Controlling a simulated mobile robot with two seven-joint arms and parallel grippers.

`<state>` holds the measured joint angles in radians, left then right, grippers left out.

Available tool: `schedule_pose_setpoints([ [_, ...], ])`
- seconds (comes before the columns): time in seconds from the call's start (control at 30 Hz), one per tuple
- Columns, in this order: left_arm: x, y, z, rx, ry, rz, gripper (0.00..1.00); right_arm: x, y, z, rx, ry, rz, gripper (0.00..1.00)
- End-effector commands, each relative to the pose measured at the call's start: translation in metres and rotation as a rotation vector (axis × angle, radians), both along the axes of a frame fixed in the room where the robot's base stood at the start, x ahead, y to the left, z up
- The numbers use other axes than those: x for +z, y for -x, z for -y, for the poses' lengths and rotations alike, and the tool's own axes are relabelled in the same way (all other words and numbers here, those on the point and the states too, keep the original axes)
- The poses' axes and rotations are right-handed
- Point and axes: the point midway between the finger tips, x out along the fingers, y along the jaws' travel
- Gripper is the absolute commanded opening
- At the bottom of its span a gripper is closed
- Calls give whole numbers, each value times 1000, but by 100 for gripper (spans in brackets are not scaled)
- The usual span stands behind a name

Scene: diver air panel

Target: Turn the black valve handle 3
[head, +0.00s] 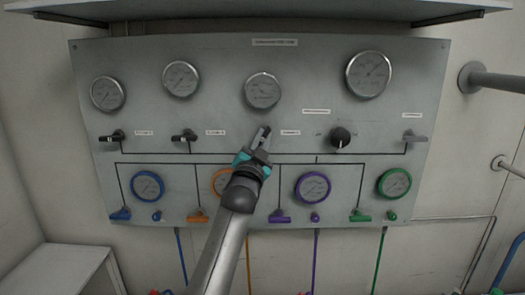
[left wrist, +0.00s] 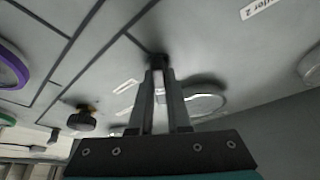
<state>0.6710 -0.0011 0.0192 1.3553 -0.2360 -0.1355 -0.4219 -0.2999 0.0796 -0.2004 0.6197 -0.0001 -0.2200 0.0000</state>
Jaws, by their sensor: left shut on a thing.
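The grey panel (head: 230,55) carries a row of black valve handles. Two of them, the far left handle (head: 117,136) and the second handle (head: 184,135), show clearly with their levers lying sideways. My left gripper (head: 263,134) is at the third place in the row, below the third gauge, and hides most of what is there. In the left wrist view my left gripper (left wrist: 160,75) is shut on a dark piece, the black valve handle 3 (left wrist: 158,61), close against the panel. Which way this handle points cannot be told.
A round black knob (head: 341,137) and a grey lever (head: 414,137) sit to the right. Several gauges line the top, including the third gauge (head: 262,91). Coloured gauges and small levers, such as the purple gauge (head: 312,187), run below. A shelf (head: 250,20) overhangs the panel.

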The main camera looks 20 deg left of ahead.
Motion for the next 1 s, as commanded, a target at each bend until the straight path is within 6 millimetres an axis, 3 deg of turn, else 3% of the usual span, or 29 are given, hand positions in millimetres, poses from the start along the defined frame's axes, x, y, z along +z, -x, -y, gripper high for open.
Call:
schedule_pose_setpoints([
  [0.1,-5,0,1,-2,107,27,0,-14,0,0,0,0,0,81],
  [0.5,-3,0,1,-1,350,96,0,-29,0,0,-1,0,0,81],
  [1.0,-1,0,0,0,423,118,0,-32,0,0,-1,0,0,81],
])
